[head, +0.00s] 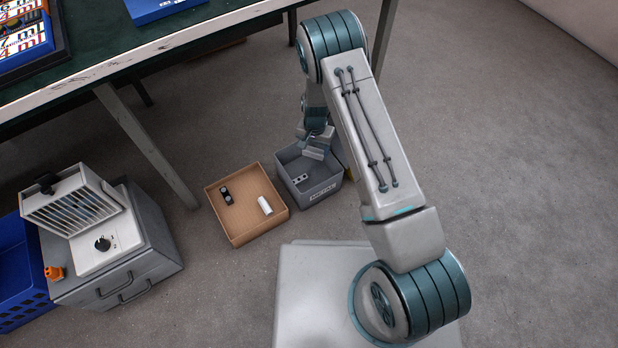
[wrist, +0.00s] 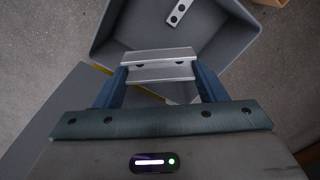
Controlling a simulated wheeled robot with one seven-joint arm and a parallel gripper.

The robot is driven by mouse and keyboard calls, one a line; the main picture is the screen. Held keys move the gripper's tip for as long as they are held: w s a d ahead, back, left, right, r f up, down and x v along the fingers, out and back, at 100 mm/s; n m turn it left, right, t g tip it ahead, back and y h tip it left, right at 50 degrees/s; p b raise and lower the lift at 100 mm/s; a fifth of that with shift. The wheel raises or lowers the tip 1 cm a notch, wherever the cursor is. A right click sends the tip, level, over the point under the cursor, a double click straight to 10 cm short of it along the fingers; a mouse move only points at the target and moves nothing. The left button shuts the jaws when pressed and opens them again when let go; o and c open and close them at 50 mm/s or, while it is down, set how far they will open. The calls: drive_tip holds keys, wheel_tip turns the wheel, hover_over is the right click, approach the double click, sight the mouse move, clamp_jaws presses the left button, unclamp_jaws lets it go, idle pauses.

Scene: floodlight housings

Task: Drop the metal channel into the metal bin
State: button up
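The metal channel (wrist: 158,67) is a silver grooved piece with holes, lying across between the two blue fingers of my gripper (wrist: 160,78) in the wrist view. My gripper is shut on it. I cannot tell the channel's height over the bin.
A small metal strip with holes (wrist: 180,12) lies inside the bin. A wooden box (head: 237,231) beside it holds a black part (head: 225,195) and a white cylinder (head: 265,206). A table leg (head: 148,146) stands to the left. Floor at right is clear.

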drive_tip(key=o, duration=0.5)
wheel_tip(320, 180, up, 14)
drive_tip(key=p, duration=0.5)
drive_tip(key=shift+f, duration=0.1)
